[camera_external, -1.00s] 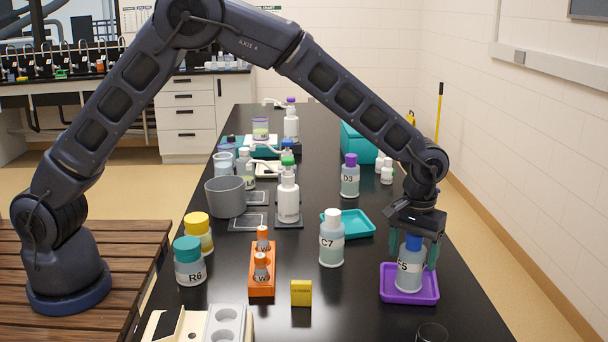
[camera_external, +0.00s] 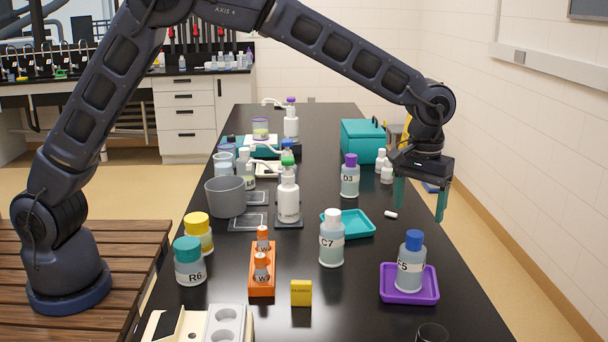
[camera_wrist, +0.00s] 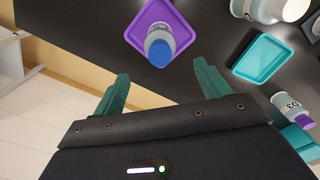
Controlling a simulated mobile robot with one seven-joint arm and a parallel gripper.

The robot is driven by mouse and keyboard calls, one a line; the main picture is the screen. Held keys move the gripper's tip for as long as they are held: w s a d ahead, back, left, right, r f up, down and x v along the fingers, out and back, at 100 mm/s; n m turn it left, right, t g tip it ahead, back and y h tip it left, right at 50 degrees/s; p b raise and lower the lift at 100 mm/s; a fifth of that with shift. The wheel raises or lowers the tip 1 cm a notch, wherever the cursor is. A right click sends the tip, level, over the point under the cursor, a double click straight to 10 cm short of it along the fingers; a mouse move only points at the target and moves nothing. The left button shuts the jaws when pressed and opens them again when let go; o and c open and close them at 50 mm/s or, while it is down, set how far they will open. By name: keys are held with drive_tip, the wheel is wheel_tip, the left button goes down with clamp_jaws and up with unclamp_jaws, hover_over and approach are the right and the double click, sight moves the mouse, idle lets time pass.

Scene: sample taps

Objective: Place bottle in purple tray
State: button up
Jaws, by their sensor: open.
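The blue-capped bottle C5 (camera_external: 411,262) stands upright in the purple tray (camera_external: 409,297) at the front right of the black bench. The wrist view shows the bottle's blue cap (camera_wrist: 160,53) from above, within the purple tray (camera_wrist: 138,28). My gripper (camera_external: 420,205) is open and empty, above and behind the bottle and clear of it. In the wrist view its two teal fingers (camera_wrist: 163,85) are spread wide, with nothing between them.
Bottle C7 (camera_external: 332,240) stands left of the purple tray. An empty teal tray (camera_external: 348,224) and bottle D3 (camera_external: 350,177) are farther back. A small white piece (camera_external: 391,214) lies on the bench. A glass (camera_external: 432,333) stands at the front edge.

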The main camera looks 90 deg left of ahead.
drive_tip(key=shift+r, duration=0.3)
drive_tip(key=s+a+r+m+t, duration=0.1)
drive_tip(key=s+r+m, duration=0.1)
drive_tip(key=s+r, duration=0.9)
drive_tip(key=s+a+r+m+t, duration=0.15)
drive_tip(key=s+r, duration=0.55)
drive_tip(key=s, duration=0.8)
drive_tip(key=s+f+m+t, duration=0.1)
drive_tip(key=s+m, duration=0.1)
drive_tip(key=s, duration=1.2)
drive_tip(key=s+f+m+t, duration=0.1)
drive_tip(key=s+f+m, duration=0.1)
drive_tip(key=s, duration=1.2)
drive_tip(key=shift+s+a+f+m, duration=0.2)
drive_tip(key=shift+s+f+m, duration=0.15)
drive_tip(key=shift+m, duration=0.4)
